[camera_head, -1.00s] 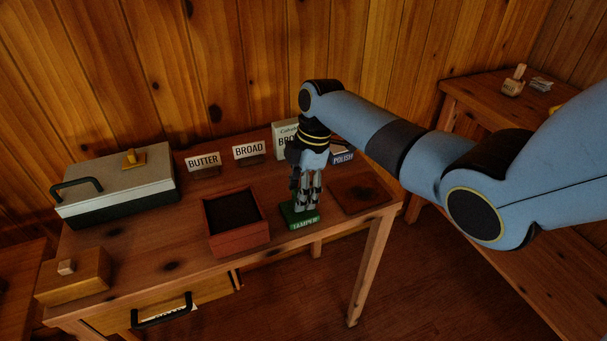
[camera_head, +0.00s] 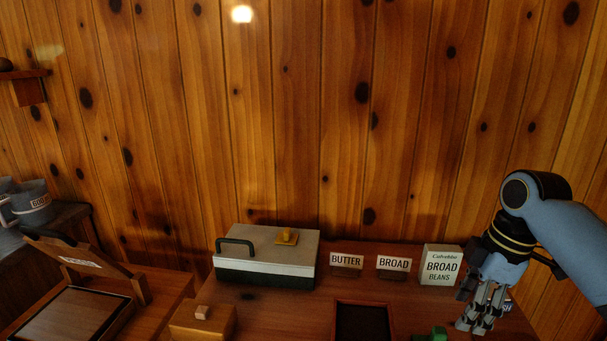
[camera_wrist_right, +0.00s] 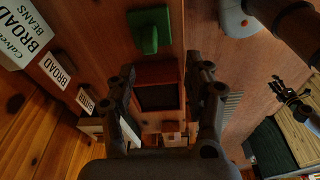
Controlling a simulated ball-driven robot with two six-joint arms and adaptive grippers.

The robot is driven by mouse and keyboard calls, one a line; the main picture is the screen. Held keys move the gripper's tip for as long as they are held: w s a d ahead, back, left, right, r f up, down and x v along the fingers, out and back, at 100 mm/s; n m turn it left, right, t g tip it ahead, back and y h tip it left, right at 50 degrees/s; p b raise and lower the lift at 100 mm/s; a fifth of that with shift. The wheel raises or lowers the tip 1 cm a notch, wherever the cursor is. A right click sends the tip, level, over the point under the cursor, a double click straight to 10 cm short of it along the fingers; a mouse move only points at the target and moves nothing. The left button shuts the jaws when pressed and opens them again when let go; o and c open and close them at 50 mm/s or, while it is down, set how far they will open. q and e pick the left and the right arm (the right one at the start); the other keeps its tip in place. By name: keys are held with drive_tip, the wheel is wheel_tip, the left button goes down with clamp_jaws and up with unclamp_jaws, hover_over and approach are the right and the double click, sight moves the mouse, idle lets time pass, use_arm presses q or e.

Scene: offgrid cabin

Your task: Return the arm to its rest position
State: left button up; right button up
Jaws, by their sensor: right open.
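My right gripper (camera_head: 481,318) is at the right side of the head view, above the right part of the wooden table, pointing down. Its fingers are apart with nothing between them. In the right wrist view the open right gripper (camera_wrist_right: 168,80) frames the reddish tray with a dark inside, which lies beyond the fingertips. The green tamper stand (camera_wrist_right: 150,30) shows ahead of the fingers, apart from them. Its top also shows at the lower edge of the head view (camera_head: 432,334). My left gripper is out of the head view.
A Broad Beans box (camera_head: 441,266) stands behind the right gripper. BROAD (camera_head: 394,264) and BUTTER (camera_head: 346,261) signs stand left of it. A lidded box with a black handle (camera_head: 266,258), a small wooden block (camera_head: 203,320) and a dark-lined tray (camera_head: 336,322) are further left. The wall above is clear.

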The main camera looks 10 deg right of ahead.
drive_tip(key=s+a+f+m+t+h, duration=0.1)
drive_tip(key=s+a+m, duration=0.15)
drive_tip(key=s, duration=0.35)
drive_tip(key=s+a+f+m, duration=0.1)
drive_tip(key=s+m, duration=0.2)
drive_tip(key=s, duration=0.3)
drive_tip(key=s+a+r+m+t+h, duration=0.1)
drive_tip(key=s+r+m, duration=0.25)
drive_tip(key=s, duration=0.25)
drive_tip(key=s+r+m+t+h, duration=0.1)
drive_tip(key=s+r+m, duration=0.1)
drive_tip(key=s+m, duration=0.3)
drive_tip(key=s+d+f+g+b, duration=0.15)
drive_tip(key=f+b, duration=0.35)
drive_tip(key=f, duration=1.4)
drive_tip(key=s+d+f+b, duration=0.15)
drive_tip(key=f+b, duration=0.35)
drive_tip(key=f, duration=1.4)
drive_tip(key=s+f+g+b, duration=0.1)
drive_tip(key=s+f+b, duration=0.6)
drive_tip(key=s+f, duration=1.1)
wheel_tip(320, 180, down, 4)
drive_tip(key=shift+f, duration=0.1)
